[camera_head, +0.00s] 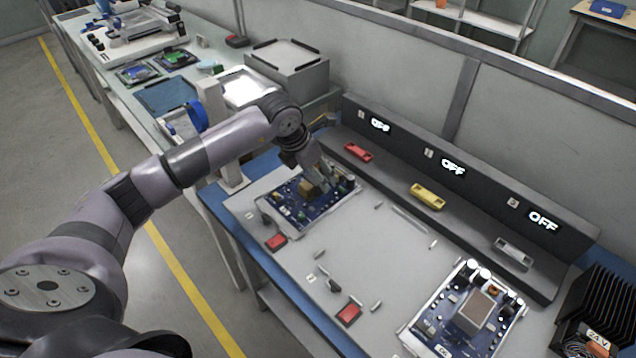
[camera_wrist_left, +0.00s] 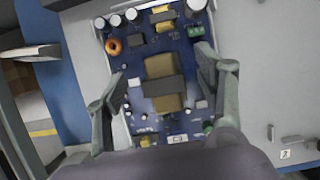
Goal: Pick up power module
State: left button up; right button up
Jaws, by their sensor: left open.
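A power module (camera_head: 290,212), a blue circuit board with a tan transformer, capacitors and a copper coil, lies flat on the grey worktop below my left gripper (camera_head: 318,178). It also fills the middle of the left wrist view (camera_wrist_left: 185,60). There my left gripper (camera_wrist_left: 161,66) is open, with one finger on each side of the board's transformer. I cannot tell whether the fingers touch the board. A second power module (camera_head: 455,335) with a grey block lies at the lower right of the head view. My right gripper is not in view.
A dark test rack (camera_head: 484,195) with several "OFF" displays runs along the back, with red, yellow (camera_head: 427,196) and grey connectors on its ledge. Red buttons (camera_head: 348,314) sit near the front edge. Bare worktop (camera_head: 375,260) lies between the boards. A black finned unit (camera_head: 608,305) stands at the right.

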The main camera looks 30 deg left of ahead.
pick_arm(q)
jog(key=shift+w+d+f, duration=0.1)
jog(key=shift+w+f, duration=0.1)
jog(key=shift+f, duration=0.35)
jog(key=shift+c, duration=0.5)
grip_shut()
jog(key=shift+w+r, duration=0.1)
jog(key=shift+r, duration=0.05)
